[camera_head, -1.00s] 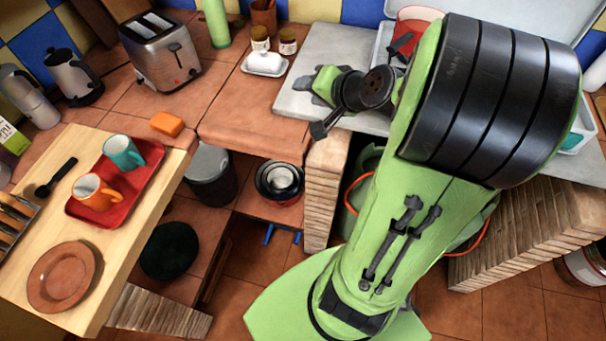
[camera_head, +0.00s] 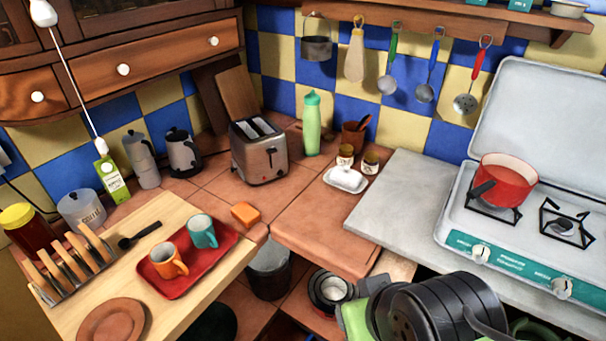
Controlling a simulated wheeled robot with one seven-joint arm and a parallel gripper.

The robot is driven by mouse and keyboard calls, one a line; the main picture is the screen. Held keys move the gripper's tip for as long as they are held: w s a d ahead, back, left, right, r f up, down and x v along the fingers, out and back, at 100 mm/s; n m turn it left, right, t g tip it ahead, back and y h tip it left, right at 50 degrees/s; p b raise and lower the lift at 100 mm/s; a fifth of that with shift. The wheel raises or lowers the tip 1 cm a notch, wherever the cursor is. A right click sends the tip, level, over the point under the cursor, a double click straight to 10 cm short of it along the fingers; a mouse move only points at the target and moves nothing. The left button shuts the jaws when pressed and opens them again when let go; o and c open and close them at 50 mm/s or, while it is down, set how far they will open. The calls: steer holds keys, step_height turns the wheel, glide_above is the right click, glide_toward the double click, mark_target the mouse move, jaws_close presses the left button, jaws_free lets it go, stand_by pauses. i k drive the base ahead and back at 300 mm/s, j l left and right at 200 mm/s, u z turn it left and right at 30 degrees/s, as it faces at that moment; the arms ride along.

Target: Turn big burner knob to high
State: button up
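A white camping stove with its lid up (camera_head: 540,120) stands on the grey counter at the right. Its teal front panel carries two pale knobs, a left knob (camera_head: 481,252) and a right knob (camera_head: 561,287). The label text is too small to read, so I cannot tell which is the big burner's knob. A red pot (camera_head: 505,178) with a dark handle sits on the left burner. The right burner (camera_head: 566,225) is bare. Part of my green and black arm shows at the bottom right, in front of and below the counter edge. My gripper's fingers are not visible.
The grey counter (camera_head: 395,205) left of the stove is clear. A butter dish (camera_head: 345,180), two small jars and a toaster (camera_head: 259,150) stand on the tiled counter. Utensils hang on the back wall. A red tray (camera_head: 215,262) with two cups lies at the left.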

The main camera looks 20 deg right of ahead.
mark_target(481, 250)
steer(key=z, duration=2.25)
